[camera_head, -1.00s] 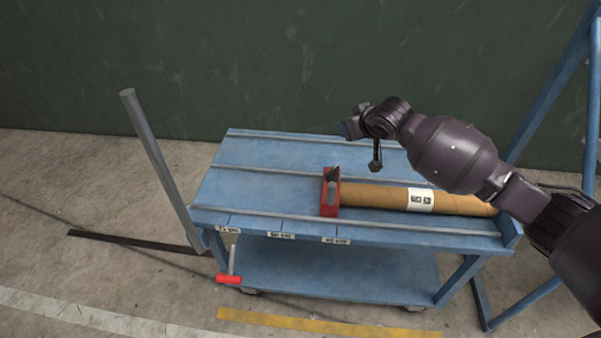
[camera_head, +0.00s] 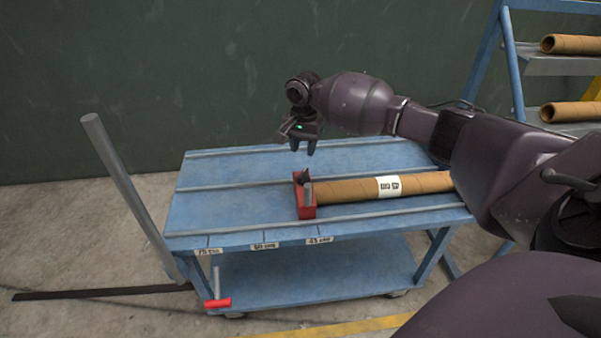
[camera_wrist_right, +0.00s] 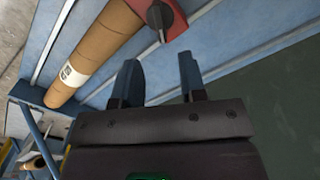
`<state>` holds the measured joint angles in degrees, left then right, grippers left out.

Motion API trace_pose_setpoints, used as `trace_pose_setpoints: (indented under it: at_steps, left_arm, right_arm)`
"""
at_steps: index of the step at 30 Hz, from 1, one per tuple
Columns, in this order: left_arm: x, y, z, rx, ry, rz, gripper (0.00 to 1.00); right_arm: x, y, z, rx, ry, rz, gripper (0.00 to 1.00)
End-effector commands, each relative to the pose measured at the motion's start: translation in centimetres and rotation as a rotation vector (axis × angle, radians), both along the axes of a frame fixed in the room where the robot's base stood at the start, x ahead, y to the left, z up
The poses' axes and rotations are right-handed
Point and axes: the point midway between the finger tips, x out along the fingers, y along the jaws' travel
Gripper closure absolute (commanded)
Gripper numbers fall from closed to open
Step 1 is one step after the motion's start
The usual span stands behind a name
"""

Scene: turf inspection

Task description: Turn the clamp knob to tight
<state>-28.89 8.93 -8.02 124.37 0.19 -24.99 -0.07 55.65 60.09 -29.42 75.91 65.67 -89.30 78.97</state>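The clamp is a red block (camera_head: 306,199) on the blue cart's top, at the left end of a brown cardboard tube (camera_head: 350,190) with a white label. A dark knob (camera_head: 305,176) with a pale grey part beside it sits on the block. In the right wrist view the knob (camera_wrist_right: 159,15) shows at the top, beyond the fingertips, on the red block (camera_wrist_right: 172,30). My right gripper (camera_head: 303,150) hangs above and behind the clamp, fingers pointing down, apart and empty; its two fingers also show in the wrist view (camera_wrist_right: 160,72). My left gripper is not in view.
The blue cart (camera_head: 225,205) has ridged rails, length labels along its front edge and a lower shelf. A grey post (camera_head: 125,185) stands at its left, with a red-handled crank (camera_head: 217,302) below. A blue rack (camera_head: 508,60) with tubes stands at right.

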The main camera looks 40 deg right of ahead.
Motion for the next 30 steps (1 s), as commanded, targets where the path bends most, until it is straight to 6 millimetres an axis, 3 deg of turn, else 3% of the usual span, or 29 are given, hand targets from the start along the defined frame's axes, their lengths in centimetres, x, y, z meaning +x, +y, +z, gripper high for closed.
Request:
trace_pose_setpoints:
  at_steps: [1, 3, 13, 19, 30]
  left_arm:
    - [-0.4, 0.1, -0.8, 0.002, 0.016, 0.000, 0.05]
    - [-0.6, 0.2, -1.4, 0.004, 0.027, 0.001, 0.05]
    - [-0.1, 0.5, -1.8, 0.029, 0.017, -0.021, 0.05]
    - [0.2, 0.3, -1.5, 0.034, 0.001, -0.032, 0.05]
    - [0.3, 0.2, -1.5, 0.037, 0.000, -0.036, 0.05]
  right_arm:
    - [-0.2, 0.0, -1.7, -0.002, 0.012, 0.000, 0.62]
    - [-0.2, 0.0, -3.1, -0.002, 0.014, 0.001, 0.62]
    - [-0.2, 0.0, -8.0, -0.002, 0.009, 0.002, 0.62]
    - [-0.1, 0.0, -9.2, -0.001, 0.004, 0.003, 0.62]
    - [0.0, 0.0, -9.2, -0.001, 0.000, 0.003, 0.65]
